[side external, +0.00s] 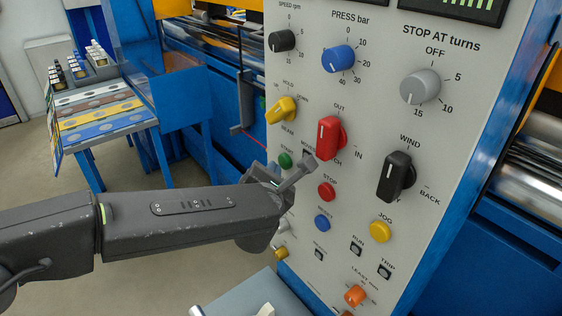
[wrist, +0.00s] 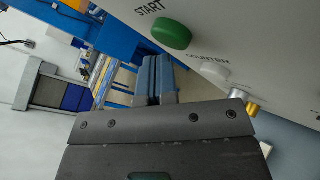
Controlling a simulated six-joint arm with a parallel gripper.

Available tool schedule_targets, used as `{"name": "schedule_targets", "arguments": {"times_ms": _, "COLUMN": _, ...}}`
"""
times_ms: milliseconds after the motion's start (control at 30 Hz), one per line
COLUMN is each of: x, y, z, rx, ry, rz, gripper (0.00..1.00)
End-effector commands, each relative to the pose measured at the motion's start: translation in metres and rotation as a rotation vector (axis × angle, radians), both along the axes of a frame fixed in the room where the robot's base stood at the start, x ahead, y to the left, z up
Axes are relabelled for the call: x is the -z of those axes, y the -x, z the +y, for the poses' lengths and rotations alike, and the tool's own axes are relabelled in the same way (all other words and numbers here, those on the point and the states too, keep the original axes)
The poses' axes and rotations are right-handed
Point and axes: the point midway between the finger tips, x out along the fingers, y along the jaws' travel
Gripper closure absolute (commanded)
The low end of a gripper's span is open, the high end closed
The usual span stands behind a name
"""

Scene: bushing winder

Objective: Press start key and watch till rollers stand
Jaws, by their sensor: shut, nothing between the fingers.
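The green START key (side external: 285,160) is on the pale control panel. In the wrist view the key (wrist: 171,34) is large, with its START label beside it. My gripper (side external: 303,170) is shut and empty, its fingers just in front of the panel beside and slightly below the key. In the wrist view the closed fingertips (wrist: 154,68) lie below the key, with a gap between them in the picture. Whether any finger touches the panel is unclear. Shiny rollers (side external: 540,155) show at the right edge; whether they turn cannot be told.
Near the fingers are the red STOP key (side external: 326,191), blue RESET key (side external: 322,222) and red selector knob (side external: 328,138). The RUN lamp (side external: 357,249) and TRIP lamp (side external: 385,271) look dark. A white COUNTER button (wrist: 214,72) is close by. A sample table (side external: 100,115) stands left.

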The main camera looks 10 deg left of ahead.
Motion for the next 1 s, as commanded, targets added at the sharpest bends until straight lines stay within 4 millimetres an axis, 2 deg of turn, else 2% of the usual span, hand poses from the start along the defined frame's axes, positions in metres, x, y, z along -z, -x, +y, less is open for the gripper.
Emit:
{"name": "schedule_targets", "arguments": {"times_ms": 33, "x": -0.0053, "y": -0.0047, "z": -0.0017, "rx": 0.009, "ry": -0.016, "rz": -0.009, "gripper": 1.00}}
{"name": "schedule_targets", "arguments": {"times_ms": 1000, "x": -0.0039, "y": -0.0099, "z": -0.0035, "rx": 0.007, "ry": -0.019, "rz": -0.008, "gripper": 1.00}}
